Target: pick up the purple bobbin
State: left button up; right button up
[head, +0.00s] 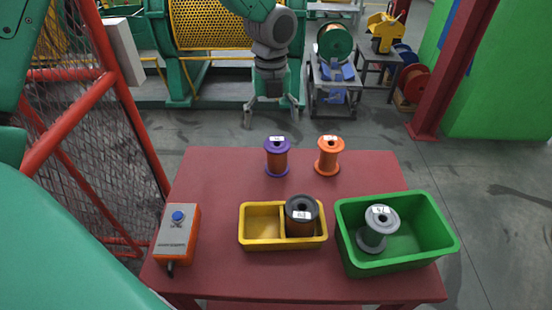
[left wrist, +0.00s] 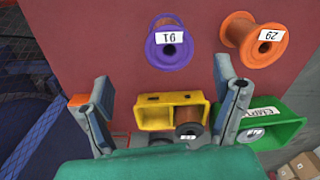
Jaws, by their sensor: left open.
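The purple bobbin (head: 277,157) stands upright near the back edge of the red table, with copper-coloured wire between its purple flanges and a white label on top. In the left wrist view the purple bobbin (left wrist: 168,43) shows at top centre, beyond the fingertips. My left gripper (head: 271,114) is open and empty, behind and above the bobbin in the head view, apart from it. Its two spread fingers also show in the left wrist view (left wrist: 162,75). My right gripper is in neither view.
An orange bobbin (head: 328,155) stands just right of the purple one. A yellow two-compartment bin (head: 262,244) holds a dark bobbin (head: 301,216). A green bin (head: 440,250) holds a grey bobbin (head: 373,232). A control box (head: 177,240) sits at left. The table's back left is clear.

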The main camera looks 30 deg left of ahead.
aim_at(278, 152)
pick_arm(q)
jog(key=f, duration=0.3)
jog(key=d+f, duration=0.1)
jog(key=f, duration=0.1)
jog(key=shift+w+f, duration=0.1)
jog(key=shift+f, duration=0.15)
jog(key=f, duration=0.5)
jog(key=shift+w+f, duration=0.1)
jog(key=shift+w, duration=0.15)
jog(key=shift+s, duration=0.1)
jog(key=shift+c, duration=0.8)
jog(key=shift+d, duration=0.15)
jog(key=c, duration=1.6)
